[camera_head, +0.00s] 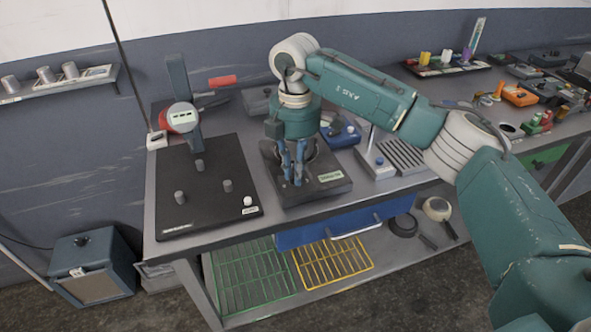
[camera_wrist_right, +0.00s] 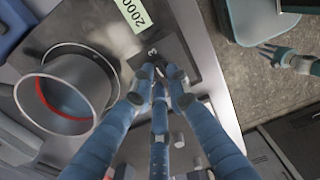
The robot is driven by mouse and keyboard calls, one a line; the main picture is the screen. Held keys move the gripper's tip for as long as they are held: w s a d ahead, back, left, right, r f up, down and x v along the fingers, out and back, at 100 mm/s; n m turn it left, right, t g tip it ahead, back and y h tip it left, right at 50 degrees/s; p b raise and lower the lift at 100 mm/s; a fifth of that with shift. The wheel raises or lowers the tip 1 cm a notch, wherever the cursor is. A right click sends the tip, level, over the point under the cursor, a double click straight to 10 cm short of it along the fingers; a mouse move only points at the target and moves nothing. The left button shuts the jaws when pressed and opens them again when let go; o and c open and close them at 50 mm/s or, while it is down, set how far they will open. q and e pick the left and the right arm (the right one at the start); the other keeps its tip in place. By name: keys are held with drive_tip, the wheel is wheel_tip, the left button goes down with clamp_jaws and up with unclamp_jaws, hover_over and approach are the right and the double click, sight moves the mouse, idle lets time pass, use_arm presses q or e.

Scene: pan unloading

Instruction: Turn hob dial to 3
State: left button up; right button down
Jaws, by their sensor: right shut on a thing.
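The hob (camera_head: 325,192) is a dark grey box with a pale label near the front of the grey bench. My right gripper (camera_head: 293,180) reaches down over its front. In the right wrist view, the blue fingers (camera_wrist_right: 160,80) are shut on the small dark dial (camera_wrist_right: 158,66), at the hob's front edge beside the label (camera_wrist_right: 135,14). The fingers cover most of the dial, and I cannot read its setting. What looks like my left gripper (camera_wrist_right: 270,52) is small at the upper right of the wrist view; its opening is unclear.
A grey round pot (camera_wrist_right: 66,92) with a red ring inside stands on the hob, beside the fingers. A black board with several pegs (camera_head: 205,195) lies left of the hob. A blue device (camera_head: 342,133) stands behind right. Wire racks (camera_head: 335,262) lie on the shelf below.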

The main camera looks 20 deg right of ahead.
drive_tip(key=shift+w+r, duration=0.1)
drive_tip(key=c, duration=1.7)
unclamp_jaws()
wheel_tip(320, 180, up, 12)
